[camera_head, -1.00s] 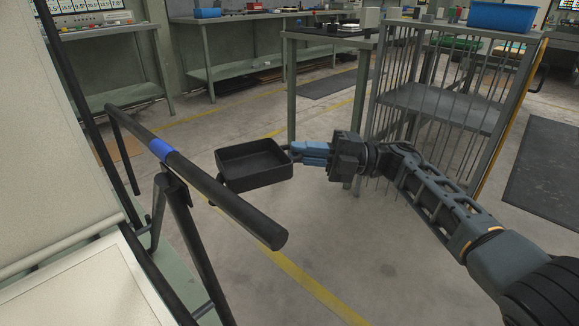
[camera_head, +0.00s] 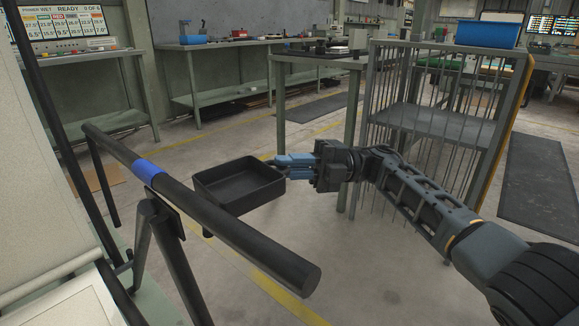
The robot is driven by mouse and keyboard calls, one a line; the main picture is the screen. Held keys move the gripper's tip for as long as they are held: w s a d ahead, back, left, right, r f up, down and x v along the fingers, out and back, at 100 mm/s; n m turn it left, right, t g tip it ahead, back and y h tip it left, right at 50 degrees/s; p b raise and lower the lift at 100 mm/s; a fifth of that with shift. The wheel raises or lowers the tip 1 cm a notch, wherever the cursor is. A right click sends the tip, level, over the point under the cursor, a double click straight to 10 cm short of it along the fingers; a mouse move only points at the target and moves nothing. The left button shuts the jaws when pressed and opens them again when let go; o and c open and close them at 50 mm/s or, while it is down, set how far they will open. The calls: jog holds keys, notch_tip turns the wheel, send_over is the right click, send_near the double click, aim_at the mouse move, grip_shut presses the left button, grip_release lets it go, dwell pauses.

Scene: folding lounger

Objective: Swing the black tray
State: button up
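The black tray (camera_head: 240,190) is a shallow open box beside the lounger's black tube armrest (camera_head: 200,215), near the middle of the head view. The tray looks level and empty. My gripper (camera_head: 282,163) reaches in from the right, with its blue fingers at the tray's right rim. The fingers lie close together and their tips meet the rim corner, but whether they pinch it is too small to tell. The armrest has a blue band (camera_head: 148,170) and hides the tray's lower left side and how it is attached.
The lounger's pale panel (camera_head: 40,150) fills the left edge. A grey wire-sided rack (camera_head: 440,125) with a blue bin (camera_head: 487,34) on top stands behind my arm. Green workbenches (camera_head: 225,92) line the back. The floor below the tray is open.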

jog(key=o, duration=0.4)
jog(key=shift+d, duration=0.1)
jog(key=shift+b+v, duration=0.5)
jog(key=shift+v, duration=3.25)
jog(key=shift+f, duration=0.1)
